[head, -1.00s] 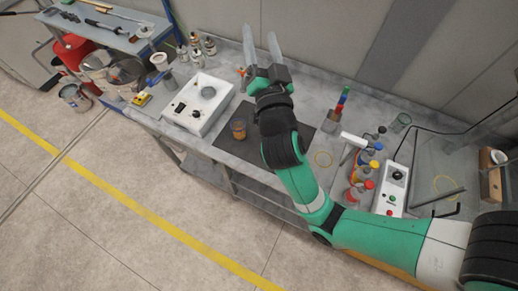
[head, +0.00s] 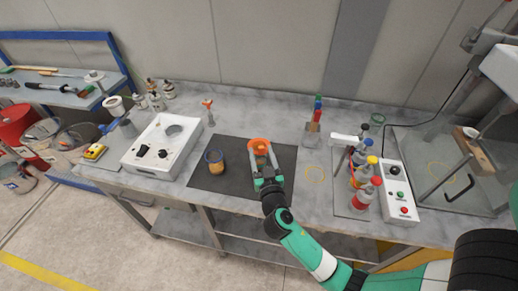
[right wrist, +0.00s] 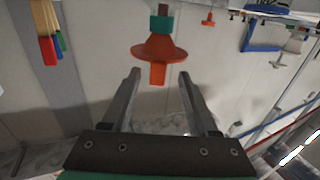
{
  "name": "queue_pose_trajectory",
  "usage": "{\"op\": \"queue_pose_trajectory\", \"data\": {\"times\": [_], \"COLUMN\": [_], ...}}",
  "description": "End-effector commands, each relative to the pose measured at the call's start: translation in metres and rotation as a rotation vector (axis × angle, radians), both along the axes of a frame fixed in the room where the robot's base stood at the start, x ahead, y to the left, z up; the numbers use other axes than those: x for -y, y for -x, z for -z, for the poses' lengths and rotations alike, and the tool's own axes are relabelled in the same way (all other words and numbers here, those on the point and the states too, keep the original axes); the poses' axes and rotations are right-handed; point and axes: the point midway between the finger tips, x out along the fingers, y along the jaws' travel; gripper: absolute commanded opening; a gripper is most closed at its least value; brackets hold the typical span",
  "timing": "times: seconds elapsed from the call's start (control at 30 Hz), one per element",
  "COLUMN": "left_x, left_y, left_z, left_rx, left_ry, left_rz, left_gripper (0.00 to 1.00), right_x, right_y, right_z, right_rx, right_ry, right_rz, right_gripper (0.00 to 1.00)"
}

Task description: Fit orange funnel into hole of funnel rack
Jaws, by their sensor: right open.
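An orange funnel-shaped piece (head: 260,146) stands over the dark mat in the head view. In the right wrist view this orange piece (right wrist: 158,48) shows a wide flange and a narrow stem, with a green band on its other side; that view looks upside down. My right gripper (head: 264,163) is open around or just short of it. Its two fingers (right wrist: 159,72) are apart, with the stem showing between the tips and no clear contact. A smaller orange-topped piece (head: 208,104) stands on a thin stem behind the mat. I cannot tell which piece is the funnel rack. My left gripper is not in view.
A glass cup (head: 214,161) with orange contents stands on the mat (head: 225,181). A white machine (head: 160,146) is at its left. Coloured sticks (head: 316,110), several capped bottles (head: 365,175) and a control box (head: 399,193) are at the right. The mat's left front is clear.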

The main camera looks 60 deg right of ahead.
Motion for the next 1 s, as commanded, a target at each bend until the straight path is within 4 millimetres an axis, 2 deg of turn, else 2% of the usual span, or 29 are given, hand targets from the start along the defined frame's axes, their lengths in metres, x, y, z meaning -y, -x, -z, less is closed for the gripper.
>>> {"op": "queue_pose_trajectory", "data": {"times": [0.23,0.5,0.77,1.0], "left_x": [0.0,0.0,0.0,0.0], "left_y": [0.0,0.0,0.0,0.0], "left_z": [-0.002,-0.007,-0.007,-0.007], "left_rx": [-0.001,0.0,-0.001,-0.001], "left_ry": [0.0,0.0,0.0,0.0], "left_rz": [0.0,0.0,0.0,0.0], "left_gripper": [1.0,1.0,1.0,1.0], "right_x": [0.01,0.046,0.049,0.048], "right_y": [-0.006,-0.029,-0.031,-0.031], "right_z": [-0.001,-0.004,-0.003,-0.003], "right_rx": [0.0,0.001,0.001,0.001], "right_ry": [0.0,0.0,-0.001,-0.001], "right_rz": [0.001,0.0,-0.001,-0.001], "right_gripper": [0.6,0.6,0.6,0.17]}}
